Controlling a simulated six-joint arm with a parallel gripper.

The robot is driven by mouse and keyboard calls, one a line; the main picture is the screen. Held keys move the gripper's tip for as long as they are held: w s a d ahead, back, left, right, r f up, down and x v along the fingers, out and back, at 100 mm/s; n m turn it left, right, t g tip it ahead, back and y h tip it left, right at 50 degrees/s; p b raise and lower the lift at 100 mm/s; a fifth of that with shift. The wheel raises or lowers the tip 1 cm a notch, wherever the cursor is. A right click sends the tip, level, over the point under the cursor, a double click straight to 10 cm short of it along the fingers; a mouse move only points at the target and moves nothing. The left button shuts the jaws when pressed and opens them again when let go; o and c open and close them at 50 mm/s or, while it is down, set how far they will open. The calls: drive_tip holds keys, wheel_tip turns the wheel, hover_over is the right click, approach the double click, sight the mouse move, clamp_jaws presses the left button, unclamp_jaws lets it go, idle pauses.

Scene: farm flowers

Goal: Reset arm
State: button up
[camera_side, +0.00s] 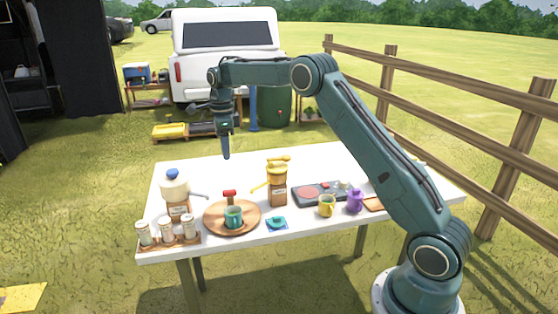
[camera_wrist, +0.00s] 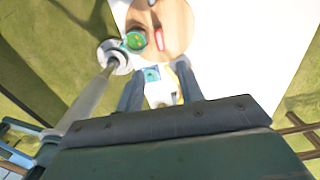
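My gripper (camera_side: 226,152) hangs pointing down above the back left part of the white table (camera_side: 323,158), clear of the objects in the side view. In the wrist view my gripper (camera_wrist: 159,78) shows two separated fingers, with table and objects visible between them and nothing held. A round wooden tray (camera_side: 213,226) carries a teal mug (camera_side: 234,219) and a red-topped item (camera_side: 230,194). The tray also shows at the top of the wrist view (camera_wrist: 178,18). A small teal item (camera_side: 277,222) sits to the right of the tray.
A blue-knobbed grinder (camera_side: 174,188) and a rack of jars (camera_side: 168,243) stand at left. A yellow-topped grinder (camera_side: 278,187), a yellow mug (camera_side: 326,206), a purple mug (camera_side: 355,202) and a dark stove (camera_side: 318,193) stand middle to right. The table's back strip is clear.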

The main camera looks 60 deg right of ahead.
drive_tip(key=shift+r, duration=0.1)
drive_tip(key=s+a+r+n+t, duration=0.1)
drive_tip(key=s+a+r+n, duration=0.4)
drive_tip(key=s+r+n, duration=0.3)
drive_tip(key=s+a+r+n+t, duration=0.2)
drive_tip(key=s+a+r+n, duration=0.3)
drive_tip(key=s+r, duration=0.3)
drive_tip(key=s+a+f+n+t, duration=0.1)
drive_tip(key=s+a+f+n, duration=0.1)
drive_tip(key=s+n, duration=0.5)
drive_tip(key=s+a+f+n+t, duration=0.1)
drive_tip(key=s+a+f+n, duration=0.2)
drive_tip(key=s+n, duration=0.4)
drive_tip(key=s+f, duration=0.1)
drive_tip(key=s, duration=0.8)
drive_tip(key=shift+s+f+t, duration=0.2)
drive_tip(key=shift+s+t, duration=0.1)
drive_tip(key=shift+s, duration=0.05)
